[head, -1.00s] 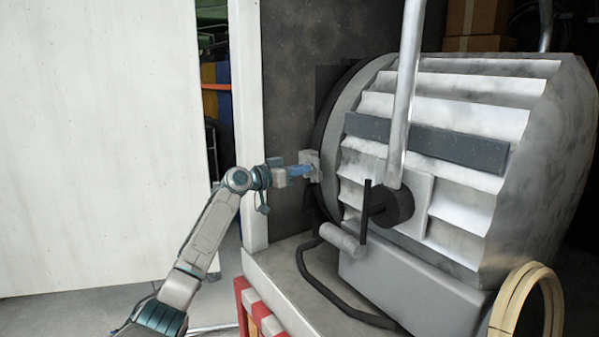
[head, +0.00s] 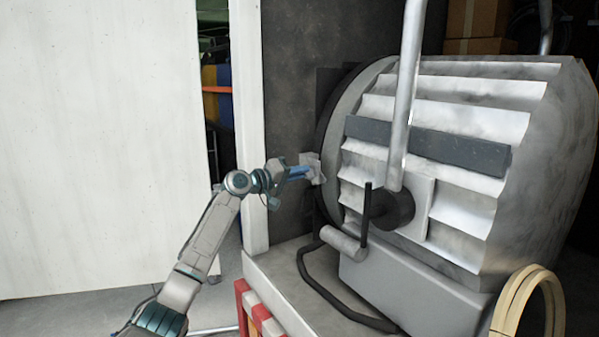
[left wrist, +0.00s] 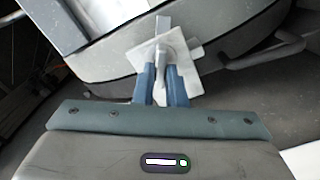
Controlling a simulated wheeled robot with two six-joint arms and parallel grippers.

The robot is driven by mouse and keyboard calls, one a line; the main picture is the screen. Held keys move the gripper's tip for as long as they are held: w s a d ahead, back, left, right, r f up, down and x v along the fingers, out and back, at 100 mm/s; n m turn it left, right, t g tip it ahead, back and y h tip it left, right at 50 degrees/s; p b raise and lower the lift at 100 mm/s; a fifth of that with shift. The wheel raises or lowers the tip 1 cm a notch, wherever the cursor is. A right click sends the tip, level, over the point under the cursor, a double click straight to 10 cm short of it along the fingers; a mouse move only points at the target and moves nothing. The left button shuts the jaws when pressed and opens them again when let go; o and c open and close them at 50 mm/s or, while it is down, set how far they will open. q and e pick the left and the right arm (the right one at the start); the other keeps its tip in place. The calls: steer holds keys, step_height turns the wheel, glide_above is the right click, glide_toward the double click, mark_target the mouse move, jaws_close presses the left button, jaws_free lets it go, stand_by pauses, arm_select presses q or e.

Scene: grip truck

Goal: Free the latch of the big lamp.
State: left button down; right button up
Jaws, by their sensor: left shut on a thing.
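The big lamp (head: 440,235) is a large ribbed grey drum held by a metal yoke. It fills the right half of the head view. Its latch (head: 318,176) is a small pale grey piece on the left rim. In the left wrist view the latch (left wrist: 163,50) shows as a plate with a raised lever. My left gripper (head: 308,172) reaches it from the left, and its blue fingers are shut on the latch. In the left wrist view the left gripper's fingers (left wrist: 164,75) close around the lower part of the lever. My right gripper is not in view.
A black cable (head: 325,290) loops on the pale platform (head: 275,280) below the lamp. A white panel (head: 100,150) stands at the left. A coiled hose (head: 515,300) is at the lower right. Boxes (head: 475,25) sit behind.

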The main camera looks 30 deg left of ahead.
arm_select(q)
steer(key=shift+f+n+p, duration=0.1)
steer(key=shift+n+p, duration=1.05)
steer(key=shift+n, duration=1.75)
steer(key=c, duration=1.5)
jaws_free()
